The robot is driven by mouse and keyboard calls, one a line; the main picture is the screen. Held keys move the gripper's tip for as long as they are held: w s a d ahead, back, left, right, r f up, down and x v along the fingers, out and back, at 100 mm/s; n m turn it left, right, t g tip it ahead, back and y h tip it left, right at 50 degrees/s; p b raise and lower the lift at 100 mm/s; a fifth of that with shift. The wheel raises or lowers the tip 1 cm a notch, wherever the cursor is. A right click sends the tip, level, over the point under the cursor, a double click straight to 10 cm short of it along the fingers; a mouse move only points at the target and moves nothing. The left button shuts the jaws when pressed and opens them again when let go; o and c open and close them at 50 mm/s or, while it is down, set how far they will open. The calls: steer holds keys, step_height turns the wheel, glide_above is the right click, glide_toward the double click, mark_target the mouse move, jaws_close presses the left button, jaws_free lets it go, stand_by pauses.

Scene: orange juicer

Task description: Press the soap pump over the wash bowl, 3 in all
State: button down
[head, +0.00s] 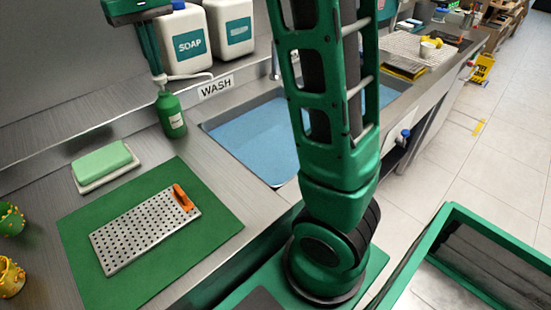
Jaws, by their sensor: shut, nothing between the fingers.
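The green soap pump bottle (171,114) stands upright on the steel counter at the left rim of the wash bowl. Its pale spout points right, towards the bowl. The wash bowl (207,128) is a sunken sink with blue water, beside a WASH sign (216,87); my arm hides part of it. My gripper (160,77) reaches down from the top left edge, fingers shut and empty. Its tips are right at the top of the pump head; I cannot tell whether they touch it.
Two white jugs (186,42), one labelled SOAP, stand behind the pump. A green sponge (101,160) on a dish and a green mat (215,222) with a perforated metal grater (140,232) lie at front left. A green crate (440,222) stands at right.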

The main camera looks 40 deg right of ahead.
steer(key=shift+f, duration=0.85)
steer(key=shift+r, duration=1.25)
steer(key=shift+f, duration=0.1)
